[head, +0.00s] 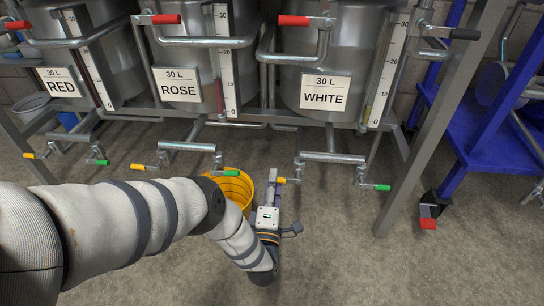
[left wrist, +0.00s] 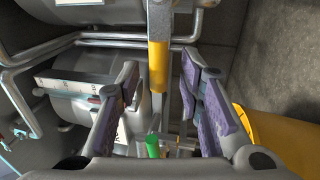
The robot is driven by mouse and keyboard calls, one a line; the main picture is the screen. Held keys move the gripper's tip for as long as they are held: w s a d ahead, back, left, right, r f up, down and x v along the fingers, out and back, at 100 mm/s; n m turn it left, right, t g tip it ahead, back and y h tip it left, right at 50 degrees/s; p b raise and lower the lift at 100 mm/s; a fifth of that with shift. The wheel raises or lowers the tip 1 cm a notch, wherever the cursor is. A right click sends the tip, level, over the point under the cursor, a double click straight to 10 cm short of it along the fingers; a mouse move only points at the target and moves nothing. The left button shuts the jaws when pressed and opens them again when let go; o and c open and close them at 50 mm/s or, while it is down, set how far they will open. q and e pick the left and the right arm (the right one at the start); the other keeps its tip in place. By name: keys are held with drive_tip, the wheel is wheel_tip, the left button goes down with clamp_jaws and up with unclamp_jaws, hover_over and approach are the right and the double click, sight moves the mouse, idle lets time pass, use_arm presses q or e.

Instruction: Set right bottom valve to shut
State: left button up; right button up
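Under the WHITE tank (head: 323,92) at right, a bottom pipe (head: 332,157) carries a yellow-handled valve (head: 282,180) at its left end and a green-handled valve (head: 377,187) at its right end. My left gripper (head: 273,178) is low beside the yellow handle. In the left wrist view my left gripper (left wrist: 160,75) has its two purple-padded fingers apart. The yellow handle (left wrist: 158,66) shows in the gap between them, with no clear contact. A green handle (left wrist: 152,146) shows lower in that view. My right gripper is out of view.
A yellow bucket (head: 236,187) stands on the floor just left of my gripper. The ROSE tank (head: 187,88) and RED tank (head: 68,85) have similar bottom valves. Red-handled valves (head: 293,21) sit higher. A grey frame leg (head: 425,130) and blue rack (head: 480,130) stand right. The front floor is clear.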

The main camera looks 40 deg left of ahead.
use_arm(q)
drive_tip(key=v, duration=1.1)
